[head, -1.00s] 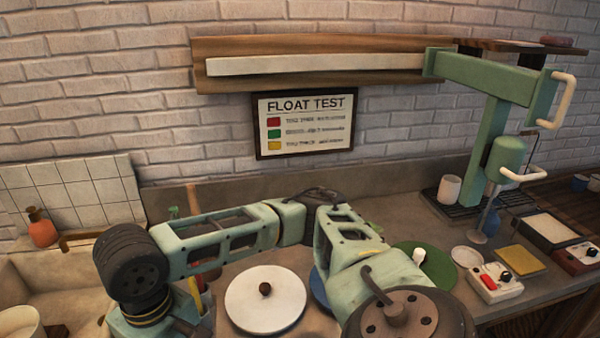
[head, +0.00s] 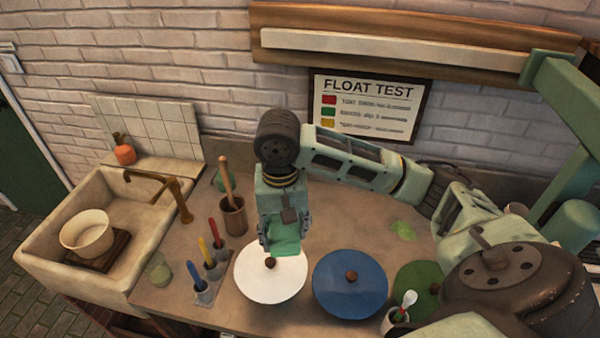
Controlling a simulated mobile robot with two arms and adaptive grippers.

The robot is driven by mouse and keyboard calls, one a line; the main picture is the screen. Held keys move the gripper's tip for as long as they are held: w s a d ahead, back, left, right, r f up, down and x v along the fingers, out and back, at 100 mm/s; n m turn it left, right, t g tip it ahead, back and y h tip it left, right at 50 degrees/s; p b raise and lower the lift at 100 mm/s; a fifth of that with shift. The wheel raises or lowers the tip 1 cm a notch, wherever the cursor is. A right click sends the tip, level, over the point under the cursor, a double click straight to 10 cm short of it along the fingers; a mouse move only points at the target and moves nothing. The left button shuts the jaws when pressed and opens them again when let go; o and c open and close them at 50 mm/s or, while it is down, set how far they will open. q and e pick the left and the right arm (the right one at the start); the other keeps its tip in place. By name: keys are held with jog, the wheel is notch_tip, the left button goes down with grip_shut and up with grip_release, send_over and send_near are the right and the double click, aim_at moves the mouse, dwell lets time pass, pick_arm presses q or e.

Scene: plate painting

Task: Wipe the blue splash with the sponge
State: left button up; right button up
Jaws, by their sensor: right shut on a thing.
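My right gripper (head: 285,238) points down over the white disc (head: 270,288) with a brown knob. It is shut on a green block (head: 286,246), which looks like the sponge. The block overlaps the far part of the white disc in the picture; I cannot tell whether they touch. I see no blue splash; my arm hides part of the counter. My left gripper is not in view.
A blue disc (head: 350,290) and a green disc (head: 415,280) lie to the right, with a small cup (head: 394,322) in front. Left are a brush rack (head: 210,275), a wooden pot (head: 233,215) and a sink (head: 60,225) holding a bowl (head: 86,233).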

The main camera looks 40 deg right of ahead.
jog(key=w+d+f+m, duration=0.1)
jog(key=d+f+m, duration=0.45)
jog(key=d, duration=0.75)
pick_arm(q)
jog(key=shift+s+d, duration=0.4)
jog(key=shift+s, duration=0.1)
pick_arm(e)
jog(key=w+d+r, duration=0.1)
jog(key=d, duration=1.5)
jog(key=w+d+r, duration=0.1)
jog(key=d, duration=1.6)
jog(key=shift+w+d+r, duration=0.25)
jog(key=shift+d+r, duration=0.05)
jog(key=shift+n, duration=0.35)
jog(key=shift+s+f, duration=0.1)
jog(key=shift+s, duration=0.1)
jog(key=shift+w, duration=0.1)
